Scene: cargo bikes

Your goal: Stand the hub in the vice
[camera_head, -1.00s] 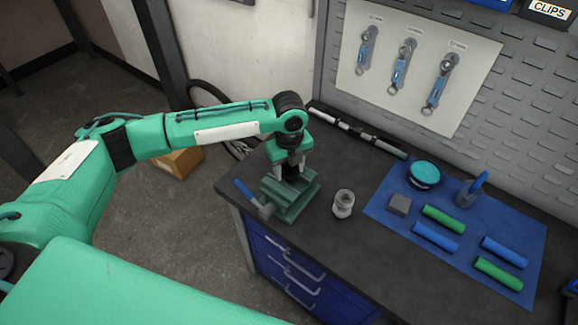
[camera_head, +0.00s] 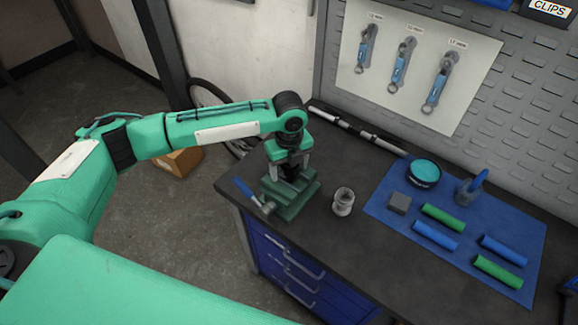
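The hub (camera_head: 343,201) is a small silvery spool-shaped part. It stands upright on the dark bench top, to the right of the vice and apart from it. The green vice (camera_head: 288,203) sits at the bench's left corner, with a blue handle (camera_head: 243,189) on its left side. My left gripper (camera_head: 290,174) points down right over the vice jaws, at or just above them. Its fingers overlap the dark jaws, so their gap and anything between them cannot be made out. My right gripper is not in view.
A blue mat (camera_head: 400,220) on the right holds a grey block (camera_head: 399,202), a teal-topped tin (camera_head: 424,173), a blue-handled cup (camera_head: 471,188) and several green and blue grips. A metal rod (camera_head: 357,131) lies along the back. Wrenches (camera_head: 400,66) hang on the panel.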

